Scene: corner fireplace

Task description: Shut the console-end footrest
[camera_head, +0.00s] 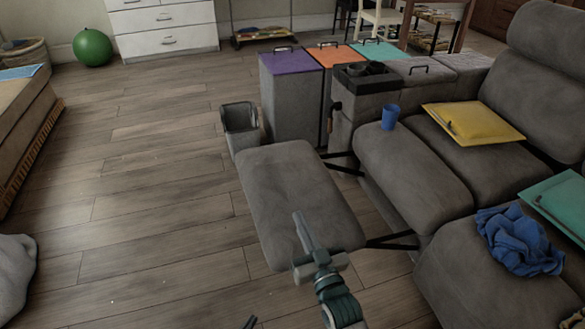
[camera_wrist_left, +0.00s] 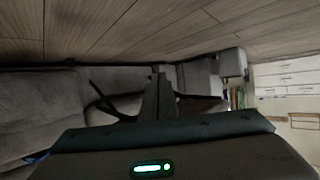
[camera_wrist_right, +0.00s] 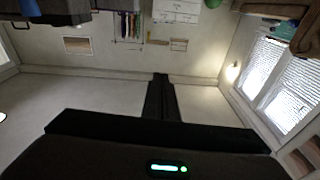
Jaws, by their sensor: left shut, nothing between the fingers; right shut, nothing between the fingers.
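The console-end footrest (camera_head: 295,195) is a grey padded panel. It stands swung out in front of the seat (camera_head: 410,160) beside the console (camera_head: 350,115). Dark metal struts (camera_head: 390,243) join it to the sofa; struts also show in the left wrist view (camera_wrist_left: 98,100). My right gripper (camera_head: 300,222) is shut and empty.
A grey bin (camera_head: 241,128) stands on the floor by the footrest's far left corner. Lidded boxes (camera_head: 292,98) line up beside the console. Floor left of the footrest is clear.

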